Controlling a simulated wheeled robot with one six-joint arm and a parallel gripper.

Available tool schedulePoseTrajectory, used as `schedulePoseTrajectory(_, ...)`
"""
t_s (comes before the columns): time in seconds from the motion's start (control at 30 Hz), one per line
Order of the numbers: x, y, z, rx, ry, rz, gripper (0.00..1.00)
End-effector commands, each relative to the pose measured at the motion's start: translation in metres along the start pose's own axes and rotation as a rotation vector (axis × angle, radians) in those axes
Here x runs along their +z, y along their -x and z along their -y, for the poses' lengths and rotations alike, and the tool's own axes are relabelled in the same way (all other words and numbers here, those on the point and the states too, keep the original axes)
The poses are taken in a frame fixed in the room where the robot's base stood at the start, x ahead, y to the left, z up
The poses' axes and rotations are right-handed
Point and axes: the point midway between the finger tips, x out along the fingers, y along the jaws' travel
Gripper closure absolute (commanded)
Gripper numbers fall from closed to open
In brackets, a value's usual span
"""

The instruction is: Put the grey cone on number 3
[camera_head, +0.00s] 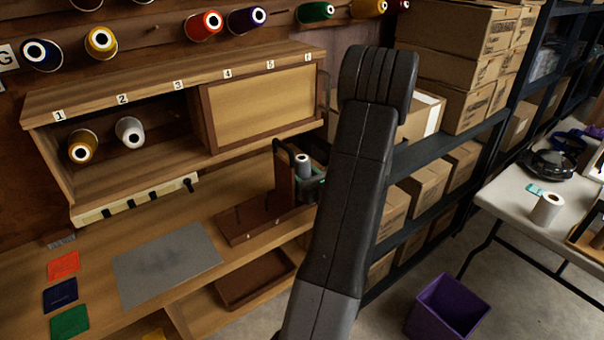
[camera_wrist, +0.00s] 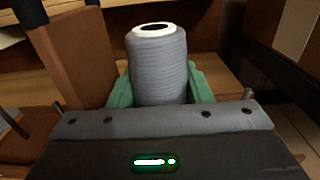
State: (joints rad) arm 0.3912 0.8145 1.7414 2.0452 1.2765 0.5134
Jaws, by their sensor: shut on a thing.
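A grey cone of thread (camera_head: 303,165) is held upright between the green fingers of my gripper (camera_wrist: 160,88); the cone (camera_wrist: 158,62) fills the middle of the wrist view. In the head view my gripper (camera_head: 312,186) is by a wooden stand, right of the cabinet and partly hidden by my arm. The number 3 label (camera_head: 178,85) is on the top front edge of the cabinet (camera_head: 150,80). The bay below number 3 looks empty and open.
A gold cone (camera_head: 82,147) sits below 1 and a pale cone (camera_head: 130,132) below 2. A tan panel (camera_head: 262,103) covers the cabinet front below 4 and 5. The wooden stand (camera_head: 258,220) is close to my gripper. A grey mat (camera_head: 165,262) lies clear on the bench.

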Motion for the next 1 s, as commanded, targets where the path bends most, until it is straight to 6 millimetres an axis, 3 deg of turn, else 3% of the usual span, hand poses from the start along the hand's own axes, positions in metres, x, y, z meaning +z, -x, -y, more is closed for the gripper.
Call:
schedulePoseTrajectory(0.23, -0.004, 0.000, 0.000, 0.000, 0.001, 0.001, 0.81)
schedulePoseTrajectory(0.27, -0.003, 0.000, 0.000, 0.000, 0.001, 0.000, 0.51)
schedulePoseTrajectory(0.37, -0.002, 0.000, 0.000, 0.000, 0.000, 0.000, 0.33)
schedulePoseTrajectory(0.77, 0.003, 0.001, 0.000, 0.000, 0.000, 0.000, 0.33)
schedulePoseTrajectory(1.0, 0.000, 0.048, 0.002, -0.006, 0.000, 0.000, 0.33)
